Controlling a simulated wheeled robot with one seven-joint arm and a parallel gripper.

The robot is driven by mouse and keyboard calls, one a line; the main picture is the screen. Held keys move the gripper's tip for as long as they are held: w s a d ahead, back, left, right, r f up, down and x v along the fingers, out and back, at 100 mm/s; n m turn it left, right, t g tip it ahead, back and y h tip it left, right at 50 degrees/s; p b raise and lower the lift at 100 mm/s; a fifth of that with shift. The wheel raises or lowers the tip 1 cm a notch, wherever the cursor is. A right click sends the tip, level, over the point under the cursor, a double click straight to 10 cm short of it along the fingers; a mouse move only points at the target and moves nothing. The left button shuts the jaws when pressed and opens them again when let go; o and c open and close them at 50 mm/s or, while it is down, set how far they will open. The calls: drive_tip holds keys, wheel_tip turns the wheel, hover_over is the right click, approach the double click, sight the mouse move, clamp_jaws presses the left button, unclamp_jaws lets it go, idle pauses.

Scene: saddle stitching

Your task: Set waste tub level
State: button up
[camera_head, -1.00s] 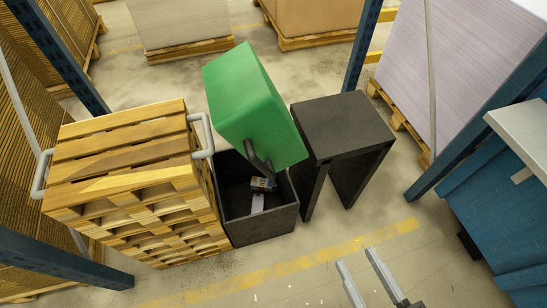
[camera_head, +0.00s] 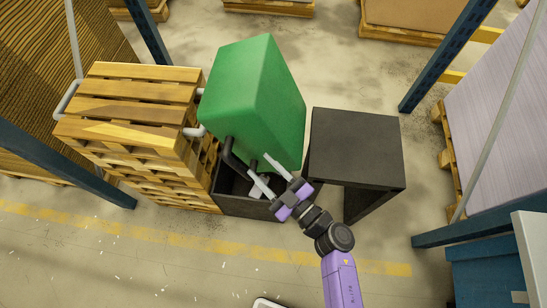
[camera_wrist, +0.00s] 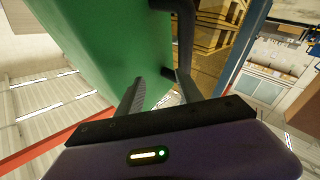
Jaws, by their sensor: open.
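The green waste tub (camera_head: 255,95) is tilted above the open black bin (camera_head: 238,206), between the pallet stack and a black stand. A dark bar handle (camera_head: 234,158) is on its near side. My gripper (camera_head: 258,165) is open and empty at this side, its fingers close to the handle. In the wrist view, the tub's green wall (camera_wrist: 95,50) fills the left and the handle (camera_wrist: 184,40) runs down towards the fingertips (camera_wrist: 158,76). I cannot tell whether a finger touches the handle or the tub. My gripper and the tub hide much of the bin's inside.
The wooden pallet stack (camera_head: 135,105), with grey tube handles (camera_head: 194,131), stands close on the left. The black stand (camera_head: 355,145) is close on the right. Blue rack posts (camera_head: 450,50) rise around. The floor in front, with a yellow line (camera_head: 130,232), is clear.

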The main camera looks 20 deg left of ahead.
sight(244, 172)
wheel_tip(244, 172, down, 4)
drive_tip(key=s+g, duration=0.2)
drive_tip(key=s, duration=0.1)
drive_tip(key=shift+b+x, duration=0.45)
drive_tip(key=shift+x, duration=3.25)
drive_tip(key=shift+s+r, duration=0.1)
drive_tip(key=shift+r, duration=0.05)
clamp_jaws()
